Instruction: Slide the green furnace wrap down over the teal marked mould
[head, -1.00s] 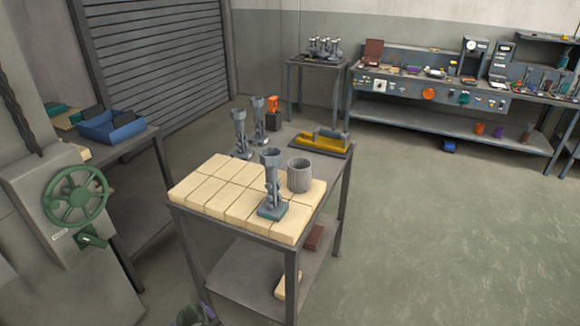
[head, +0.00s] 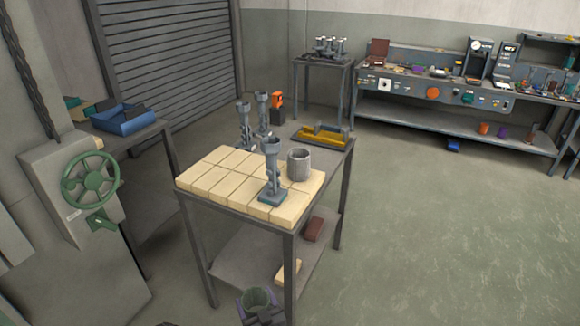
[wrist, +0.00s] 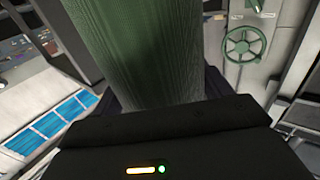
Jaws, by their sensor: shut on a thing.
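The green furnace wrap (head: 257,298) is an open-topped sleeve at the bottom of the head view, in front of the brick-topped table. My gripper (head: 259,314) is shut on it, partly cut off by the picture's edge. In the wrist view the wrap (wrist: 145,50) rises upright from the dark jaws; its ends are out of view there. The teal marked mould (head: 272,170) is a grey, branched, cup-topped piece with a teal tint at its base, standing upright on the bricks at the table's front right. The wrap is apart from it, lower and nearer.
A grey ribbed sleeve (head: 299,165) stands close right of the mould. Two similar grey moulds (head: 243,122) stand behind, beside an orange device (head: 277,100). A yellow tool (head: 320,135) lies at the table's back. Left stands a green handwheel (head: 91,180). Floor at right is clear.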

